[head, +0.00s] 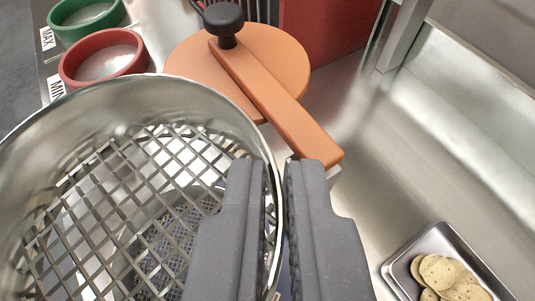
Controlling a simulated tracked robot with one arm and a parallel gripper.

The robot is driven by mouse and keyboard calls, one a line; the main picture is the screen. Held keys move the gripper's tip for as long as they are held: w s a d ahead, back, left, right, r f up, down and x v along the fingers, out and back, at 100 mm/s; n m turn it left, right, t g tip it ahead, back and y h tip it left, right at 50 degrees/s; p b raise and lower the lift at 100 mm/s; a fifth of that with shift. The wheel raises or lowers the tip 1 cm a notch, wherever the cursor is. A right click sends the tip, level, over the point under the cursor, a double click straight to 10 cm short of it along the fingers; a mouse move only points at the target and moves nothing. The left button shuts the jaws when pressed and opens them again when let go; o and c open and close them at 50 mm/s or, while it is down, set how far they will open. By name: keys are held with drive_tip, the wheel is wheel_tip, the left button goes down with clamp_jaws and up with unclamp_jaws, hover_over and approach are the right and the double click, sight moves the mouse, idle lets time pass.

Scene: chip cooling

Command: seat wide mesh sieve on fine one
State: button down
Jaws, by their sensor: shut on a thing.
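The wide mesh sieve (190,98) is a round steel ring with a coarse crossed-wire mesh, large at the left of the head view. My gripper (276,172) is shut on the right side of its rim, one finger inside the ring and one outside. Through the wide mesh, a finer mesh (185,232) shows below, which looks like the fine sieve. Most of the fine sieve is hidden by the wide one and my fingers. I cannot tell whether the two sieves touch.
An orange round lid (190,58) with a long handle (275,100) and black knob lies behind. A metal tray (440,240) with chips sits lower right. Bare steel surface lies between.

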wheel_tip(320, 180, down, 7)
drive_tip(key=b, duration=0.7)
drive_tip(key=shift+w+a+r, duration=0.15)
drive_tip(key=shift+r, duration=0.05)
drive_tip(key=shift+p, duration=0.55)
idle(0.9)
drive_tip(key=shift+f+b, duration=0.45)
drive_tip(key=shift+f, duration=0.25)
idle(1.1)
drive_tip(key=c, duration=1.5)
unclamp_jaws()
drive_tip(key=shift+s, duration=0.2)
